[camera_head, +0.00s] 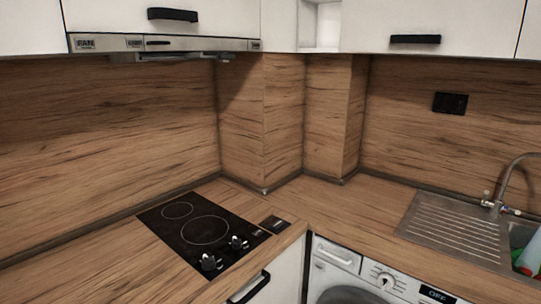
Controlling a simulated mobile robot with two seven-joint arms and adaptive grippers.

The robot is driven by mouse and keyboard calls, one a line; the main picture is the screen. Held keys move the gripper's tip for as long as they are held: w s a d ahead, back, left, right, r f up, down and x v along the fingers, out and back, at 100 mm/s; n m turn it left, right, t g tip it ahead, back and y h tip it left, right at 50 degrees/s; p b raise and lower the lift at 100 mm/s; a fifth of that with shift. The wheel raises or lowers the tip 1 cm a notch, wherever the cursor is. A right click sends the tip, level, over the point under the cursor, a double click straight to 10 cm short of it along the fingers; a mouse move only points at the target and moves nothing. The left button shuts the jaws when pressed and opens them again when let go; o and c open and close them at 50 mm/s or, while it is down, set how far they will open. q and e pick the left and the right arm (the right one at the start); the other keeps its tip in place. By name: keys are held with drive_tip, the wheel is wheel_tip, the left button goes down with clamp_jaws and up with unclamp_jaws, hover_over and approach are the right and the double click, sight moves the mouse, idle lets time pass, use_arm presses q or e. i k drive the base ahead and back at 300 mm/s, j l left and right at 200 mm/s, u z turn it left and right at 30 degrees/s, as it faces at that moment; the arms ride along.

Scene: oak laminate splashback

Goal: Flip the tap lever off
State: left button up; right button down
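The tap (508,190) stands at the right edge of the view, behind the sink. Its curved metal spout arches up and to the right, and small handles show at its base. The picture is too small to tell how the lever is set or whether water runs. The steel sink (458,226) has a ribbed drainboard on its left, and its basin is cut off by the right edge. Neither of my grippers is in view.
A black hob (205,232) with knobs is set in the wooden worktop (345,205) at left. A washing machine (385,283) stands below the worktop. Green and red items (528,258) lie in the basin. White wall cabinets (430,25) and an extractor hood (165,43) hang above.

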sight(485, 202)
drive_tip(key=z, duration=1.45)
